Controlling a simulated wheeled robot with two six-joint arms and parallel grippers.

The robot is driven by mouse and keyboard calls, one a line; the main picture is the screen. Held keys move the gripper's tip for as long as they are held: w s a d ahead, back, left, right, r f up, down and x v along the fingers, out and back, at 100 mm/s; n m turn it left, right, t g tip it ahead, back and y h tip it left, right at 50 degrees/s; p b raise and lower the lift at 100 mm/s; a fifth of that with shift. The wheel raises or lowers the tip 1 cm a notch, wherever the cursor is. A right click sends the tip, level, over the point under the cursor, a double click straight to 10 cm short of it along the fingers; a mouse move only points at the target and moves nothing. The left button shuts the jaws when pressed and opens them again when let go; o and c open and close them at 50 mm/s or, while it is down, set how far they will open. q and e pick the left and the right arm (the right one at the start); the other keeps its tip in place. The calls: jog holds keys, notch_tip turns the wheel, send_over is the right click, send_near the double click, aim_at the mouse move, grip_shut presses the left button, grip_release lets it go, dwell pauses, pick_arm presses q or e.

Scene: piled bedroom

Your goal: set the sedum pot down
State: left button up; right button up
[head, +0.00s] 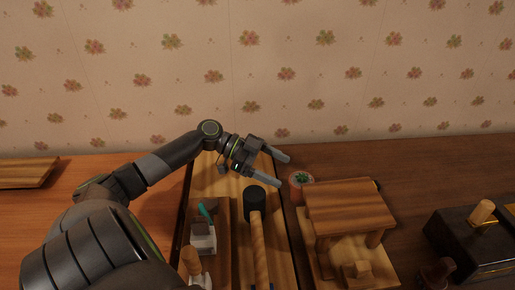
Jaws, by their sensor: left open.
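I cannot tell whether either fingertip touches the pot. The pot's lower part is partly hidden. My right gripper is not in view.
The wooden table-like piece (350,203) stands right of the pot. A black-headed mallet (257,225) and a grey-white item with a teal part (203,236) lie in a wooden tray (279,240). A black box (470,245) is at far right. Bare wood (415,170) shows at the back right.

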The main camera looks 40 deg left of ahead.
pick_arm(q)
jog(key=v, duration=0.5)
jog(key=shift+s+a+r, duration=0.1)
jog(key=shift+s+a, duration=0.1)
jog(key=shift+a, duration=0.15)
